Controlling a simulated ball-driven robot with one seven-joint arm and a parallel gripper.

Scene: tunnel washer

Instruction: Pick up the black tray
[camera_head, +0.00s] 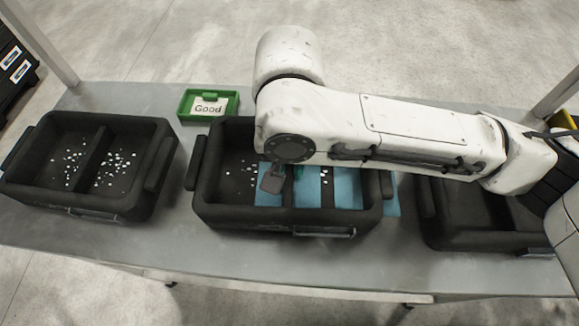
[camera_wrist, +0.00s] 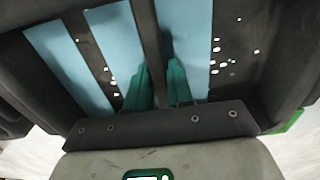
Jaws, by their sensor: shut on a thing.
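The middle black tray (camera_head: 275,220) stands on the grey table in the head view, partly covered by my arm. It has a central divider, side handles, light blue flat patches (camera_head: 347,190) and small white bits inside. In the wrist view the black divider (camera_wrist: 148,30) runs between the two green fingers of my gripper (camera_wrist: 166,68). My gripper is shut on this divider, one finger on each side. In the head view my gripper (camera_head: 297,172) is mostly hidden under my arm. I cannot tell whether the tray is off the table.
A second black tray (camera_head: 95,207) with white bits stands at the left. A third black tray (camera_head: 470,239) stands at the right, partly behind my arm. A green box labelled "Good" (camera_head: 208,104) is at the back. The grey table (camera_head: 165,235) has narrow free gaps.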

